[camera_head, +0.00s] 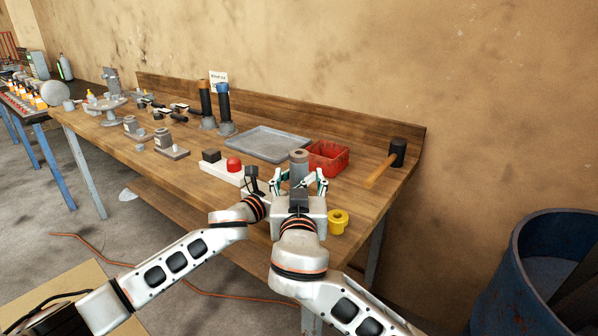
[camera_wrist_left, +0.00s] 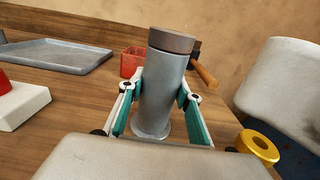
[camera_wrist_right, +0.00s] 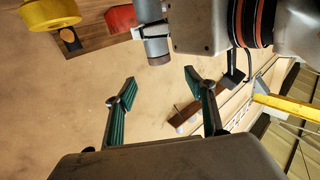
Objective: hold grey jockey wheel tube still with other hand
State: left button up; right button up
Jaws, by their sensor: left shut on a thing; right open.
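The grey jockey wheel tube (camera_head: 299,158) stands upright on the workbench, with a brownish-grey top. In the left wrist view the tube (camera_wrist_left: 160,100) is between the teal fingers of my left gripper (camera_wrist_left: 158,92), which is shut on its side. In the head view the left gripper is mostly hidden behind my right one. My right gripper (camera_head: 299,182) is in front of the tube, fingers spread. In the right wrist view the right gripper (camera_wrist_right: 160,78) is open and empty. That view is turned over; the tube (camera_wrist_right: 155,42) shows above, apart from the fingers.
A red bin (camera_head: 340,158), a grey tray (camera_head: 266,143) and a hammer (camera_head: 397,155) lie behind the tube. A yellow ring part (camera_head: 338,221) is at the front edge. A red-buttoned white block (camera_head: 222,172) is to the left. My arms are close together here.

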aim_at(299, 160)
pick_arm(q)
jog(key=shift+f, duration=0.7)
pick_arm(e)
jog(key=w, duration=1.1)
jog(key=shift+w+f, duration=0.1)
jog(key=shift+w, duration=0.3)
grip_shut()
pick_arm(q)
jog(key=o, duration=1)
jog(key=shift+o, duration=0.2)
jog(key=shift+r, duration=0.35)
jog(key=shift+f, duration=1.05)
pick_arm(e)
jog(key=shift+f, duration=0.1)
pick_arm(q)
jog(key=c, duration=1)
jog(key=shift+c, duration=0.2)
